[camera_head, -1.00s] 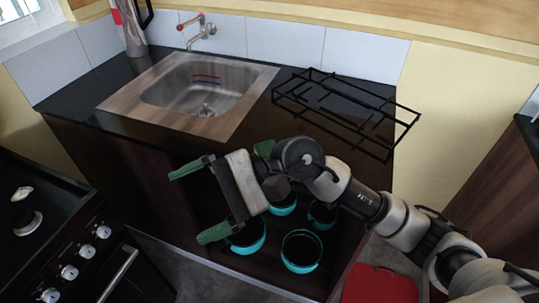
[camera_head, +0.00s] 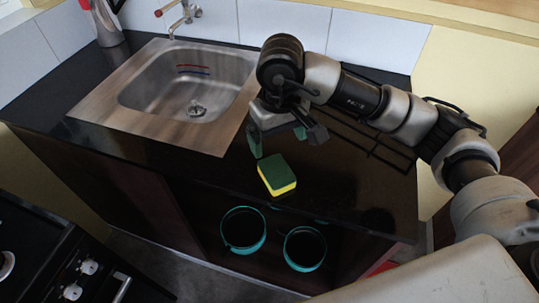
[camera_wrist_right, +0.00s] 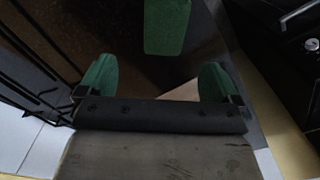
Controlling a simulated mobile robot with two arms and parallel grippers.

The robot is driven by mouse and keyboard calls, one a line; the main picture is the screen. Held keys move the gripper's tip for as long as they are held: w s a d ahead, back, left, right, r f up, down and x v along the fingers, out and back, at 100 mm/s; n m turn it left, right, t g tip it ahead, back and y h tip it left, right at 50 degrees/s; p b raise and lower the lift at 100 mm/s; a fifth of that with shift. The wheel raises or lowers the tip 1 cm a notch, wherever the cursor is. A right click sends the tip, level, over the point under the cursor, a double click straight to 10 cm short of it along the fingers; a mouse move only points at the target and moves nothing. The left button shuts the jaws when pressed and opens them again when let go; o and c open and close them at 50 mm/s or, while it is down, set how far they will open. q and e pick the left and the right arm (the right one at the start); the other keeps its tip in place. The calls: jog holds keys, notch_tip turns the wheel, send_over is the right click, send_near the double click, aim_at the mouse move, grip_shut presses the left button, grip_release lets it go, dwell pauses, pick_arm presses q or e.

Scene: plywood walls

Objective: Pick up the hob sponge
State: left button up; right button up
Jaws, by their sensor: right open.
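A sponge (camera_head: 277,175) with a green top and yellow side lies on the black counter (camera_head: 215,185), right of the sink and near the front edge. My right gripper (camera_head: 278,135) is open and empty, just behind and above the sponge in the head view. In the right wrist view, the green sponge (camera_wrist_right: 167,25) shows at the top, ahead of the gap between the two green fingers of my right gripper (camera_wrist_right: 157,78). The fingers are apart from it. My left gripper is not in view.
A black wire rack (camera_head: 365,135) stands on the counter behind and right of my gripper, partly hidden by my arm. The steel sink (camera_head: 105,125) is at the left. Teal-rimmed pots (camera_head: 243,230) sit below the counter. The stove (camera_head: 40,255) is at lower left.

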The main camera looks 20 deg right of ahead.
send_over(276, 170)
jog(key=f, duration=0.4)
jog(key=shift+s+d+f+p, duration=0.1)
jog(key=shift+s+d+p, duration=0.15)
jog(key=shift+s+p, duration=0.15)
jog(key=shift+w+f, duration=0.15)
jog(key=shift+f, duration=0.15)
jog(key=f+p, duration=0.1)
jog(key=f, duration=0.3)
jog(key=shift+w+a+f+p, duration=0.15)
jog(key=shift+a+p, duration=0.05)
jog(key=shift+p, duration=0.2)
jog(key=shift+f, duration=0.3)
jog(key=shift+w+f, duration=0.1)
jog(key=shift+f, duration=0.05)
jog(key=c, duration=0.5)
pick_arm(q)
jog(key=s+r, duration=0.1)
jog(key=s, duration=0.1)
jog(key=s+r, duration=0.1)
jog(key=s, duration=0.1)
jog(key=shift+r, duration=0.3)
pick_arm(e)
jog(key=c, duration=0.6)
jog(key=shift+o, duration=0.2)
